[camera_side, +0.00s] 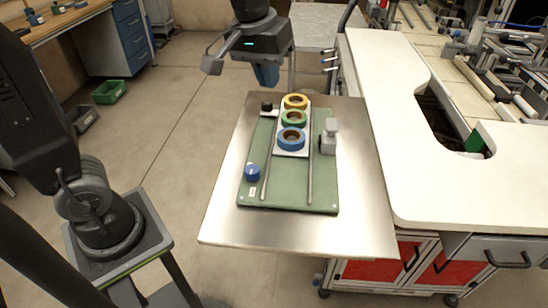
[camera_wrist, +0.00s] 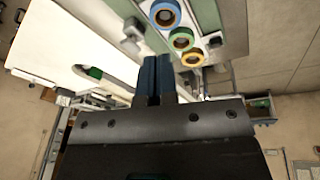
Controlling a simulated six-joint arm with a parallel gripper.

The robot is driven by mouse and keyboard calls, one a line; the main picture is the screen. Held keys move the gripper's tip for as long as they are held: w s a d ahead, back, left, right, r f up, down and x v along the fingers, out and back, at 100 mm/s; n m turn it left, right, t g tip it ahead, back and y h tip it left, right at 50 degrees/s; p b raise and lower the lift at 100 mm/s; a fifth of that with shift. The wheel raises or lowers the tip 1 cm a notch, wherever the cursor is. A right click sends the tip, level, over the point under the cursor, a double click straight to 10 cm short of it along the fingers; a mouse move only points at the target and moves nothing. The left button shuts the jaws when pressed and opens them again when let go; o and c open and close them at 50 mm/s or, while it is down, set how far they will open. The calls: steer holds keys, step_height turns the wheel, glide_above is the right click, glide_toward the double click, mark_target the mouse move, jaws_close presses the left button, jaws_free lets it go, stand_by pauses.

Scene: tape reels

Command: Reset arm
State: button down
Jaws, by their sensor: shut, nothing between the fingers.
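Three tape reels stand in a row on a white holder on the green board (camera_side: 318,202): yellow (camera_side: 296,101), green (camera_side: 293,118) and blue (camera_side: 291,138). In the wrist view the blue reel (camera_wrist: 165,13), green reel (camera_wrist: 181,38) and yellow reel (camera_wrist: 192,57) show at the upper middle. My gripper (camera_side: 267,76) is raised beyond the far edge of the metal table (camera_side: 220,215), apart from the reels. Its blue fingers (camera_wrist: 153,76) are shut and empty.
Two metal rods, a blue knob (camera_side: 252,172), a black knob (camera_side: 267,106) and a grey block (camera_side: 329,137) are on the board. A white worktop (camera_side: 400,110) stands at the right. The metal table's front is bare.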

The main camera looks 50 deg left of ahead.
steer(key=s+a+f+m+t, duration=0.1)
steer(key=s+f+m, duration=0.1)
steer(key=s, duration=0.5)
steer(key=s+a+f+m+t, duration=0.1)
steer(key=s+f+m, duration=0.1)
steer(key=s, duration=0.5)
steer(key=shift+s+a+f+m+t, duration=0.2)
steer(key=shift+a+f+m+t, duration=0.1)
steer(key=shift+a+f+t, duration=0.15)
steer(key=shift+d, duration=0.1)
